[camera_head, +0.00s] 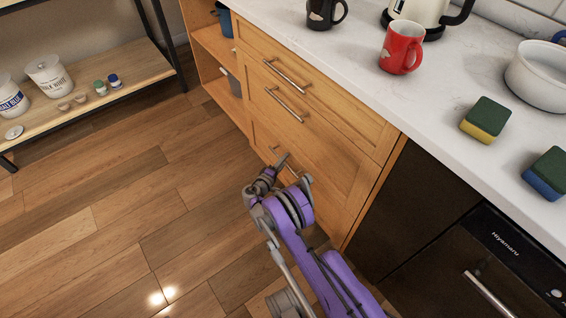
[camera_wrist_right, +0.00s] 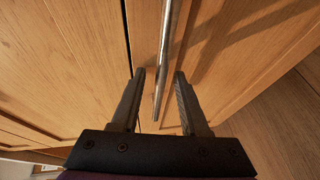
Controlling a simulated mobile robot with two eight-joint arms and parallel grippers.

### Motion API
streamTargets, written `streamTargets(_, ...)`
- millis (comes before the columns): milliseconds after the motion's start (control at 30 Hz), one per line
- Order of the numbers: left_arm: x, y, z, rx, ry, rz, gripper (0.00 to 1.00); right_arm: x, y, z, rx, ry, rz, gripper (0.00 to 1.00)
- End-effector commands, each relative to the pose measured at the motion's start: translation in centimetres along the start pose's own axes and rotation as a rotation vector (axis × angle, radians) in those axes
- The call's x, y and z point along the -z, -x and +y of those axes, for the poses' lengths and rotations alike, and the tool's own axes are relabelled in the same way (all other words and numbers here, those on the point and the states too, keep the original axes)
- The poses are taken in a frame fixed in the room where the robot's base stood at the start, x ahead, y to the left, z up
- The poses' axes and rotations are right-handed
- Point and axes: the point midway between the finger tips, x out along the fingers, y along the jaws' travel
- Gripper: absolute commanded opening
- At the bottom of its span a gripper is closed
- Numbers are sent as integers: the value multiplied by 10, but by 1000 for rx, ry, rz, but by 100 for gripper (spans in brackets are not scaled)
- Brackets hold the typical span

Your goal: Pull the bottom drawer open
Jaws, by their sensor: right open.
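The wooden cabinet has three stacked drawers with metal bar handles. The bottom drawer (camera_head: 318,172) looks closed in the head view, and its handle (camera_head: 284,160) is partly hidden by my right gripper (camera_head: 285,168). In the right wrist view, the two dark fingers of my right gripper (camera_wrist_right: 158,98) are open. A metal bar handle (camera_wrist_right: 166,60) runs between them, and I cannot tell whether either finger touches it. My left gripper is not in view.
The upper handles (camera_head: 287,74) and (camera_head: 284,104) sit above on the same front. A dark appliance (camera_head: 490,262) stands to the right. The counter holds a red mug (camera_head: 401,48) and sponges (camera_head: 486,119). The wooden floor (camera_head: 120,220) left of the cabinet is clear.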

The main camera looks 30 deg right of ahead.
Motion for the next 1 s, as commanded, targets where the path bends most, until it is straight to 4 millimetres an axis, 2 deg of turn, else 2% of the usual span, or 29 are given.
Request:
streamTargets(167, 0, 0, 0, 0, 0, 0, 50, 0, 0, 0, 0, 0, 0, 45)
streamTargets(400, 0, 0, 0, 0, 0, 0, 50, 0, 0, 0, 0, 0, 0, 1)
streamTargets(1000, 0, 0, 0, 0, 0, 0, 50, 0, 0, 0, 0, 0, 0, 0)
